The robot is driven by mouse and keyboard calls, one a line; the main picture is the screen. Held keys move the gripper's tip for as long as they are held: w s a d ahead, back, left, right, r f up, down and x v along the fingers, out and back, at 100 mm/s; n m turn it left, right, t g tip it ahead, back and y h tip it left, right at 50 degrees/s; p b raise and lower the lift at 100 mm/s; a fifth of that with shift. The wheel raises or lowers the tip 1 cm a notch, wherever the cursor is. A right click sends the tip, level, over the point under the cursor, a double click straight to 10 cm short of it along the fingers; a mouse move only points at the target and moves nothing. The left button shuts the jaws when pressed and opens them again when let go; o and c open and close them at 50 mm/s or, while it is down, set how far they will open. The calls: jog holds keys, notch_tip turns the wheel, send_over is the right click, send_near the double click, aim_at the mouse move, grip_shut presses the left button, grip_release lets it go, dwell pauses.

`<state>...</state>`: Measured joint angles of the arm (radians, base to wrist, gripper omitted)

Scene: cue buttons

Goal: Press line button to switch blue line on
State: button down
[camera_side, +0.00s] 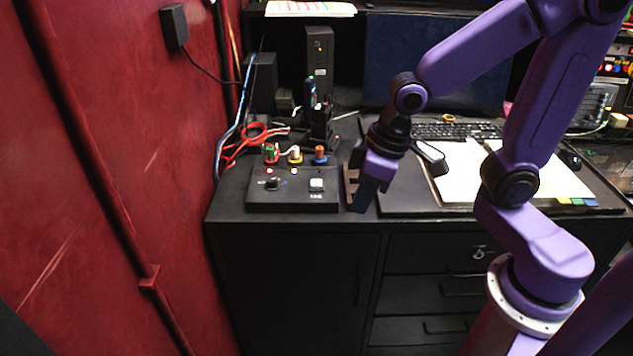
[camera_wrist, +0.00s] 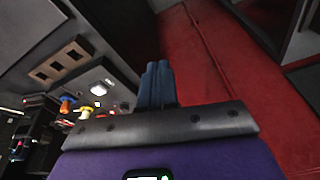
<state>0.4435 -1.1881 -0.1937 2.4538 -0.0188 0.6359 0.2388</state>
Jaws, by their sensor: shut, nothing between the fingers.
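A black control box (camera_side: 293,201) sits near the left front of the desk. In the wrist view the button (camera_wrist: 98,89) looks bright and lies left of my fingers. My gripper (camera_side: 362,207) points down just right of the box, near the desk's front edge, apart from the button. In the wrist view my gripper (camera_wrist: 158,68) has its two blue-grey fingers together, with nothing between them. I cannot tell whether a blue line is lit.
Green-red (camera_side: 270,153), white-yellow (camera_side: 295,155) and orange-blue (camera_side: 320,155) connectors stand behind the box. A brown slotted strip (camera_side: 351,187) lies between box and gripper. Red cables (camera_side: 246,140) lie behind left. A red wall (camera_side: 120,150) bounds the left. Papers (camera_side: 465,170) lie right.

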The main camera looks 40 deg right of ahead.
jog(key=w+a+m+t, duration=0.1)
jog(key=w+m+t, duration=0.1)
jog(key=w+m, duration=0.5)
jog(key=r+m+t+h, duration=0.25)
jog(key=m+t, duration=0.25)
jog(key=m, duration=0.5)
send_over(320, 184)
jog(key=shift+w+f+h, duration=0.1)
jog(key=shift+f+h, duration=0.25)
jog(key=shift+f, duration=0.05)
jog(key=shift+f, duration=4.4)
jog(key=shift+f, duration=0.15)
jog(key=shift+f, duration=0.3)
